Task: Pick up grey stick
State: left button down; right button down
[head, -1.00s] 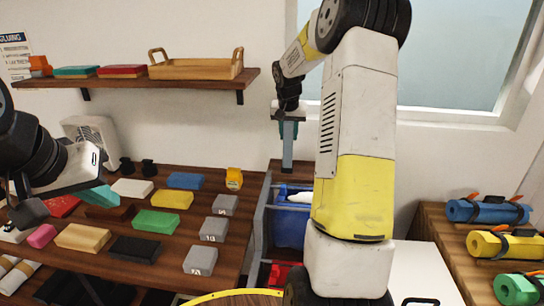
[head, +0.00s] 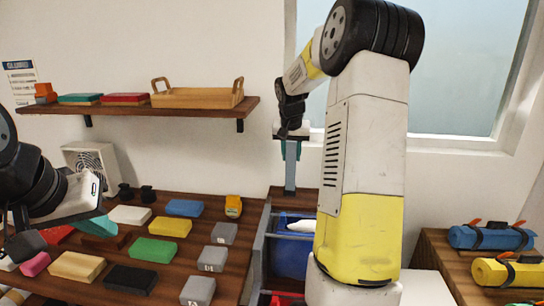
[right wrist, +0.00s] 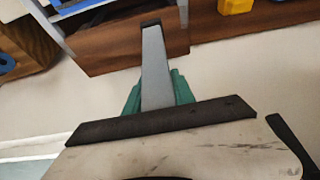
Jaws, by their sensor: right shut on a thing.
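The grey stick (head: 291,172) hangs upright below my right gripper (head: 291,148), whose teal fingers are closed on its upper part. In the right wrist view the stick (right wrist: 155,70) points away from the camera between the green fingers of the gripper (right wrist: 158,92), with a dark cap at its far end. Its lower end appears in front of the small brown counter by the wall. My left gripper (head: 98,226) is at the left, over the counter of coloured blocks. Its teal fingers are seen from the side, and their opening cannot be made out.
A brown counter (head: 200,252) holds several coloured and grey blocks. A wall shelf (head: 190,107) carries a wooden tray (head: 200,97). A blue bin (head: 290,258) stands below the stick. Rolled mats (head: 490,238) lie at the right.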

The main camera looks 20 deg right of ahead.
jog(key=s+r, duration=0.1)
jog(key=s, duration=1.2)
jog(key=shift+a, duration=0.4)
jog(key=shift+r, duration=0.1)
jog(key=c, duration=1.8)
grip_release()
grip_shut()
